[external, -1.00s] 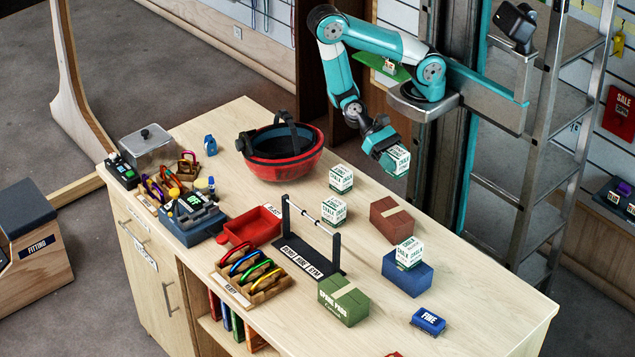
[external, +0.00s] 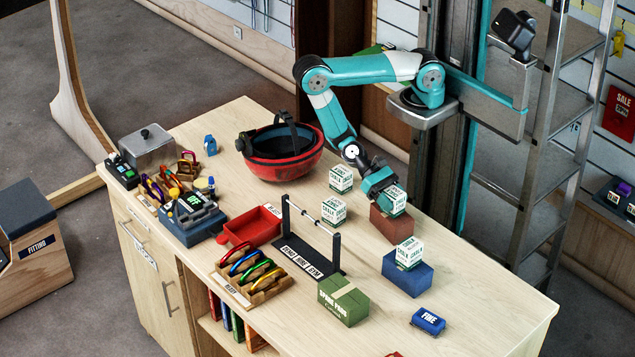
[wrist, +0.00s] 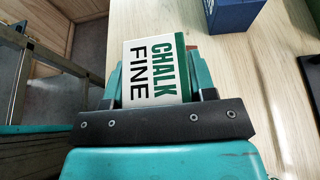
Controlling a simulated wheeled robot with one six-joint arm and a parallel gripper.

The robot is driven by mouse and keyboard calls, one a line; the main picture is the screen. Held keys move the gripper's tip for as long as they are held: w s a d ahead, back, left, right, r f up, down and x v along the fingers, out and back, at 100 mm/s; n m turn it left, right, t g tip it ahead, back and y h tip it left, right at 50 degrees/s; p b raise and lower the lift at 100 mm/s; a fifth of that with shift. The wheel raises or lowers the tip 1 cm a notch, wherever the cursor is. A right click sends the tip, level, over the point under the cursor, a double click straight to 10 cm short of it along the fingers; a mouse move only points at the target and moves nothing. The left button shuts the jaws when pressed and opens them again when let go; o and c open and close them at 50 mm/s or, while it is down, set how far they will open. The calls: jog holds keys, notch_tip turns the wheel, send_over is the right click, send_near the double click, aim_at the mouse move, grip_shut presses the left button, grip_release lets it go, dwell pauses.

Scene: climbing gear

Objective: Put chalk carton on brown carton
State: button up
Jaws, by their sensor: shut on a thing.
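My gripper (external: 379,184) is shut on a white and green chalk carton (external: 394,202). In the wrist view the carton (wrist: 152,72) sits between the fingers, its "CHALK FINE" face showing. The brown carton (external: 392,226) stands on the bench directly below the held carton in the external view. Its upper part is hidden by the chalk carton and gripper, so I cannot tell whether they touch. In the wrist view only a sliver of brown shows beside the held carton.
Two more chalk cartons (external: 341,180) (external: 333,211) stand to the left. Another chalk carton (external: 409,253) sits on a blue carton (external: 407,275) in front. A green carton (external: 343,300), a small bar stand (external: 309,248) and a red helmet (external: 283,158) are also on the bench.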

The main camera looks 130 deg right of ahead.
jog(key=shift+f, duration=0.1)
jog(key=o, duration=0.9)
jog(key=shift+o, duration=0.2)
jog(key=b+v, duration=0.4)
jog(key=v, duration=0.7)
jog(key=s+a+r+n+h, duration=0.4)
jog(key=a+r+n, duration=0.1)
jog(key=r+n, duration=0.5)
jog(key=s+a+r+n+h, duration=0.4)
jog(key=r+n, duration=0.7)
jog(key=n, duration=0.4)
jog(key=shift+a+h, duration=0.7)
jog(key=shift+a, duration=0.4)
